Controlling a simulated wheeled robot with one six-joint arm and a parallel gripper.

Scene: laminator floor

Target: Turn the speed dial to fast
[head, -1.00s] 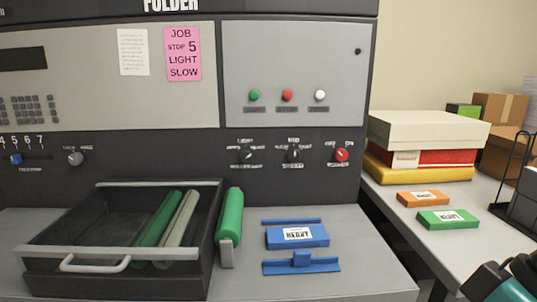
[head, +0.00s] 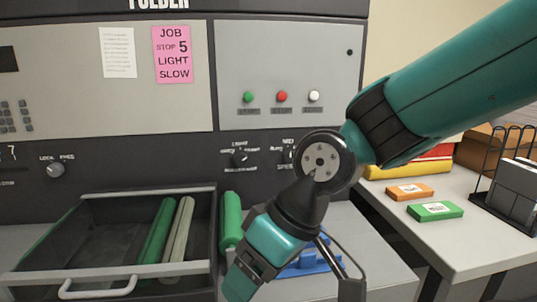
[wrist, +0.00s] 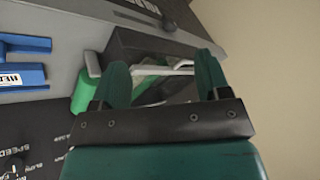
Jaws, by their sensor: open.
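The speed dial (head: 288,155) is a small dark knob on the dark lower panel of the folder machine. In the head view my arm covers its right side and part of its label, so its pointer setting cannot be read. The wrist view shows "SPEED" lettering at the lower left and a dark knob (wrist: 14,170) at the picture edge, mostly cut off. My gripper (wrist: 162,78) is open with nothing between its two green fingers, which point toward the drawer in that view. It is apart from the dial.
Another dark dial (head: 239,158) sits left of the speed dial. An open drawer (head: 105,190) with rollers juts out below. A green roller (head: 231,218) stands beside it. Blue parts (head: 305,262) lie behind my arm. A pink note (head: 172,55) reads "JOB STOP 5 LIGHT SLOW".

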